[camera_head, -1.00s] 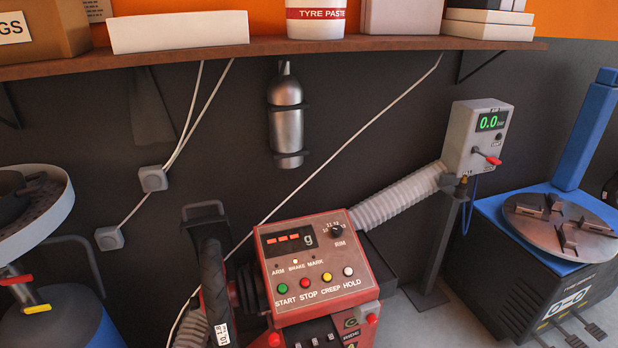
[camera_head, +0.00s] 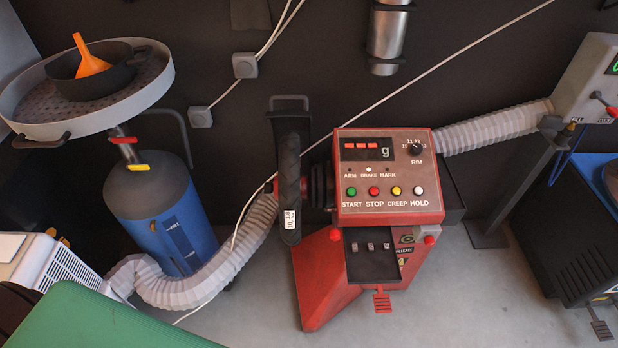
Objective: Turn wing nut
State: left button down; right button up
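A red wheel balancer (camera_head: 325,268) stands on the floor in the middle of the head view. Its sloped panel (camera_head: 388,205) has a display reading dashes and "g", a RIM knob (camera_head: 415,151) and several coloured buttons. A black tyred wheel (camera_head: 288,185) is seen nearly edge-on at the balancer's left side. A dark ribbed part (camera_head: 321,186) sits between the wheel and the panel housing. I cannot make out a wing nut for certain. Neither of my grippers is in view.
A blue drum (camera_head: 165,222) with a round tray (camera_head: 95,88), black bowl and orange funnel (camera_head: 89,58) stands left. A pale hose (camera_head: 205,285) runs along the floor. A green surface (camera_head: 100,320) fills the bottom left. A grey post (camera_head: 510,185) stands right. Floor in front of the balancer is clear.

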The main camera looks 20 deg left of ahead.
aim_at(268, 185)
jog(key=k+j, duration=0.1)
jog(key=j, duration=0.75)
jog(key=k+j+u, duration=0.1)
jog(key=j, duration=0.7)
